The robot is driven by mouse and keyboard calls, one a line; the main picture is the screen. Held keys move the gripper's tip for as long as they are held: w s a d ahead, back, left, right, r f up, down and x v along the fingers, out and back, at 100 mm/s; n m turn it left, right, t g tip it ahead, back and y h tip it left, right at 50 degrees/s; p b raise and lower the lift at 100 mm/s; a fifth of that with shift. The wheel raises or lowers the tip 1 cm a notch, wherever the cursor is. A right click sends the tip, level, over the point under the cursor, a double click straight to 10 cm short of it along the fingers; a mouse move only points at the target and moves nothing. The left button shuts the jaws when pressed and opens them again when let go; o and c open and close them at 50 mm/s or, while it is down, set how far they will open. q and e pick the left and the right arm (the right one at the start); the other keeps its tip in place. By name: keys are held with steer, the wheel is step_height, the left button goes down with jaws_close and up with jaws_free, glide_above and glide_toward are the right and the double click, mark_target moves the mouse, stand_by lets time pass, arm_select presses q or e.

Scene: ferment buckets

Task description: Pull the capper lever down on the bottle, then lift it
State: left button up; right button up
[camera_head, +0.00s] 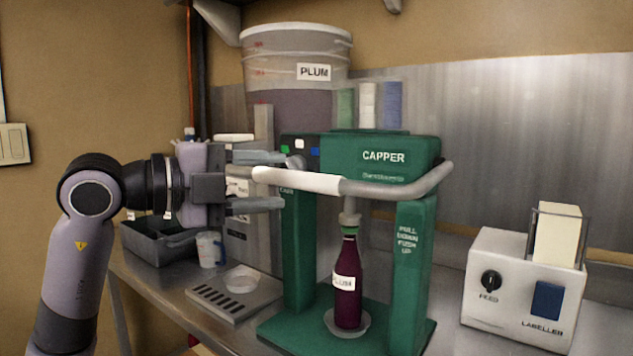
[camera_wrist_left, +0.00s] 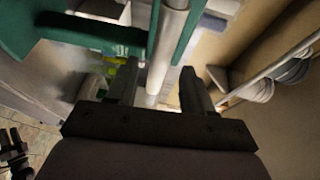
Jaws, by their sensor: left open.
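The green capper (camera_head: 370,158) stands on the steel counter with its lever (camera_head: 315,184) across the front at about the height of the capper's head. The lever has a pale grip in its left part. A dark red bottle (camera_head: 347,285) with a green top stands upright on the capper's base, under the head. My left gripper (camera_head: 268,181) is open at the left end of the lever, one finger above it and one below. In the left wrist view the pale bar (camera_wrist_left: 168,50) runs between the two fingers (camera_wrist_left: 158,90); contact cannot be told.
A large bucket labelled PLUM (camera_head: 290,60) stands behind the capper. A white labeller (camera_head: 525,290) is at the right. A grey bin (camera_head: 150,245), a small mug (camera_head: 209,250) and a slotted drip tray (camera_head: 225,303) are at the left below my gripper.

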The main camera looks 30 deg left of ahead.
mark_target(290, 179)
arm_select(q)
steer(key=shift+p+x, duration=0.75)
steer(key=shift+x, duration=2.6)
jaws_close()
